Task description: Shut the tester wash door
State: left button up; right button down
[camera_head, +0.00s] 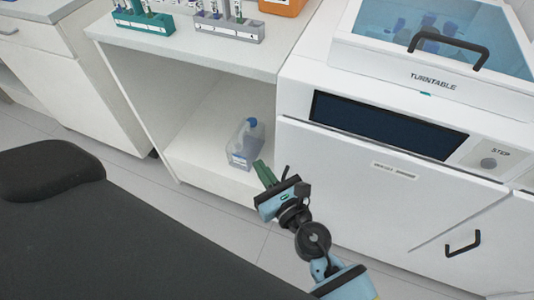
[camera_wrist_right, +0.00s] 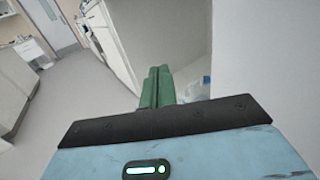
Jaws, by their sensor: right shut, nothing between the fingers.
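The white machine (camera_head: 340,180) stands at right in the head view, with a small label strip (camera_head: 394,171) on its front whose lettering is too small to read. A white door panel (camera_head: 440,262) with a black bar handle (camera_head: 462,243) shows at the lower right. Its slanted top edge suggests it stands out from the front, but I cannot tell how far. My right gripper (camera_head: 264,174) is shut and empty, left of the machine and apart from the handle. Its green fingers also show in the wrist view (camera_wrist_right: 157,87). My left gripper is out of view.
A clear bottle with a blue cap (camera_head: 245,144) stands on the open shelf behind my right gripper. Racks of tubes (camera_head: 230,25) stand on the counter above. The turntable lid (camera_head: 440,45) has a black handle. Grey floor (camera_head: 225,222) is clear left of the machine.

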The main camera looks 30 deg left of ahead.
jog(key=shift+s+d+p, duration=0.15)
jog(key=shift+s+p, duration=0.1)
jog(key=shift+s, duration=1.15)
jog(key=shift+s+d+p, duration=0.1)
jog(key=shift+s+p, duration=0.1)
jog(key=shift+s, duration=1.15)
jog(key=shift+f, duration=0.1)
